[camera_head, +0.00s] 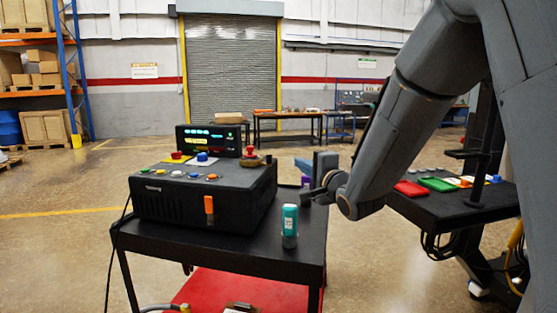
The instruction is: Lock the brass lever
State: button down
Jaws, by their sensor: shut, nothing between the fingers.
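A black furnace control box (205,195) stands on a black cart. A small brass-coloured part with a red knob (249,155) sits at the back right of its top; it is too small to tell whether this is the brass lever or how it is set. An orange handle (209,208) is upright on the box's front. My gripper (308,196) is shut and empty, to the right of the box and apart from it, just above and behind a teal-and-grey bottle (289,226). My arm comes in from the upper right.
The cart top (225,252) is bare in front of the box. A blue-grey block (325,165) and a small purple item (307,182) are behind my gripper. A display (208,140) stands behind the box. A second black table (450,208) with red and green trays is at right.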

jog(key=w+a+p, duration=0.5)
jog(key=w+a, duration=0.1)
jog(key=a, duration=0.1)
dwell(0.6)
jog(key=shift+w+a, duration=0.1)
